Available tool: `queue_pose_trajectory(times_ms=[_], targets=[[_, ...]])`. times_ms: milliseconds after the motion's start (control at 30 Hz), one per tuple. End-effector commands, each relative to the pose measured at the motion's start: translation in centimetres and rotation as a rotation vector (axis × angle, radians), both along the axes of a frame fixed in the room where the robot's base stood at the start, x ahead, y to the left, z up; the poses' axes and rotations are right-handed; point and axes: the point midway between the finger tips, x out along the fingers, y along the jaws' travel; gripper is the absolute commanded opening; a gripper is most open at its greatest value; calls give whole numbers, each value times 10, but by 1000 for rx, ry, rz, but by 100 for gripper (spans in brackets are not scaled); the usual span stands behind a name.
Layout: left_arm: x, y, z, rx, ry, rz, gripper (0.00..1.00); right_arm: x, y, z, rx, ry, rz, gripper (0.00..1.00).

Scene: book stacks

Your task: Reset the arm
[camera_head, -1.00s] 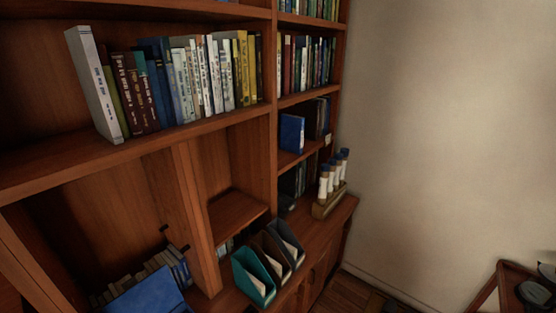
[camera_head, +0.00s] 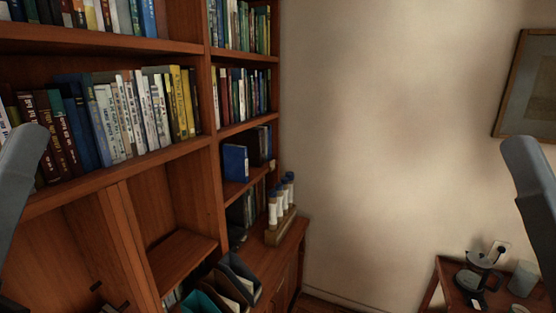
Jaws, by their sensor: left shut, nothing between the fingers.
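My left arm shows as a grey link at the left edge, in front of the bookshelf (camera_head: 170,160). A dark end part that looks like my left gripper (camera_head: 12,304) is cut off at the bottom left corner. It is shut, with nothing seen in it. My right arm shows as a grey link at the right edge, in front of the wall (camera_head: 400,150). My right gripper is outside the picture.
Books (camera_head: 130,112) fill the upper shelves. A blue book (camera_head: 235,162) stands on a right shelf. White bottles with blue caps (camera_head: 281,205) and file holders (camera_head: 240,277) stand on the lower ledge. A side table with a coffee pot (camera_head: 474,278) is at lower right.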

Motion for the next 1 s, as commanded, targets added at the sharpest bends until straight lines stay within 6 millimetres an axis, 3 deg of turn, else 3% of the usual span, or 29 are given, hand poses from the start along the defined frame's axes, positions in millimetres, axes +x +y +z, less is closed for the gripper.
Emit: queue_pose_trajectory(times_ms=[33,100,133,200,300,433,533,1000], targets=[[-22,1,5,86,-33,96,0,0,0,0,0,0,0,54],[-14,0,-3,224,7,238,0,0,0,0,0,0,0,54],[-14,0,30,217,4,230,0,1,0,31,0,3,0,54],[-14,0,60,213,4,227,0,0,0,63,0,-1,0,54],[-13,0,93,212,5,227,0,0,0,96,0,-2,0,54],[-13,1,122,212,6,226,0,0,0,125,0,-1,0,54],[-13,1,128,212,7,226,0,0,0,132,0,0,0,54],[-13,1,124,210,7,226,0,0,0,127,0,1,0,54]])
